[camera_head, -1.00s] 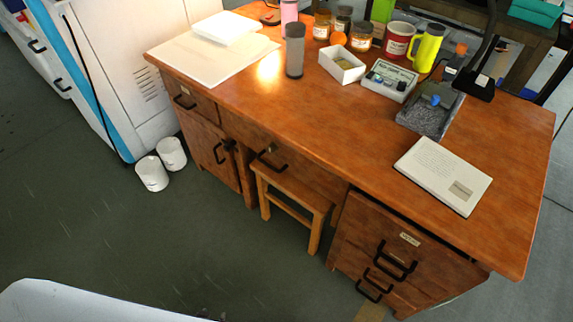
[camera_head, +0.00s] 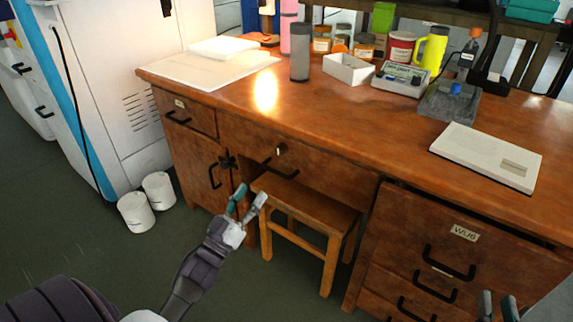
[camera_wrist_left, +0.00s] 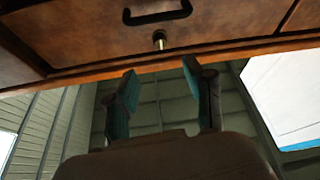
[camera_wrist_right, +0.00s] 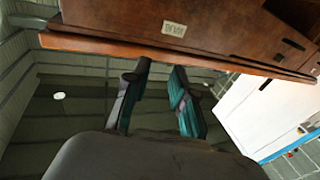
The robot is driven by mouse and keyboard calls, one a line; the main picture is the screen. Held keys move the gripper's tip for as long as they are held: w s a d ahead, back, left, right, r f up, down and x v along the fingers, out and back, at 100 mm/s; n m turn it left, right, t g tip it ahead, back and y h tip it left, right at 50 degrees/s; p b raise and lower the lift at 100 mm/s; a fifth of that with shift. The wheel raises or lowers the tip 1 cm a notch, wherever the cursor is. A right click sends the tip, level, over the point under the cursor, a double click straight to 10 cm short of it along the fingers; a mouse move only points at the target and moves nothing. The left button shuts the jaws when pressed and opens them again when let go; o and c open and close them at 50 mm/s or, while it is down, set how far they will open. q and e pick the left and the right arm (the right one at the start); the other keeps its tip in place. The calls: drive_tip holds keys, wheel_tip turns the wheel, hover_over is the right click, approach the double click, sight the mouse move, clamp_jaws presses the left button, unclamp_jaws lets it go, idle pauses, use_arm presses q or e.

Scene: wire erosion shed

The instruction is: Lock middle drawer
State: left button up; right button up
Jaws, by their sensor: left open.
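The middle drawer (camera_head: 325,163) is the wide wooden front under the desk top, above the stool. It looks closed. It has a black handle (camera_head: 280,168) and a small metallic lock piece (camera_head: 281,149) just above the handle. In the left wrist view the lock piece (camera_wrist_left: 159,40) sticks out from the drawer front, beside the handle (camera_wrist_left: 157,12). My left gripper (camera_head: 251,195) is open and empty, below and left of the handle, apart from the drawer. My right gripper (camera_head: 498,299) is open and empty in front of the right-hand drawers.
A wooden stool (camera_head: 305,205) stands under the middle drawer. Right-hand drawers (camera_head: 460,240) have black handles. A book (camera_head: 487,157), white box (camera_head: 348,69) and jars stand on the desk. Two white containers (camera_head: 137,212) stand on the floor.

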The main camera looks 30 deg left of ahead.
sight(279, 153)
use_arm(q)
drive_tip(key=b+x, duration=0.2)
drive_tip(key=x, duration=1)
drive_tip(key=shift+w+a+f, duration=0.1)
drive_tip(key=shift+w+f, duration=0.05)
drive_tip(key=shift+w+r, duration=0.2)
drive_tip(key=shift+w, duration=0.2)
use_arm(e)
wheel_tip(279, 153, up, 9)
drive_tip(key=s+t+y, duration=0.2)
drive_tip(key=t, duration=0.4)
drive_tip(key=shift+s+a+f, duration=0.15)
drive_tip(key=shift+s+a, duration=0.15)
drive_tip(key=shift+s, duration=0.1)
use_arm(q)
clamp_jaws()
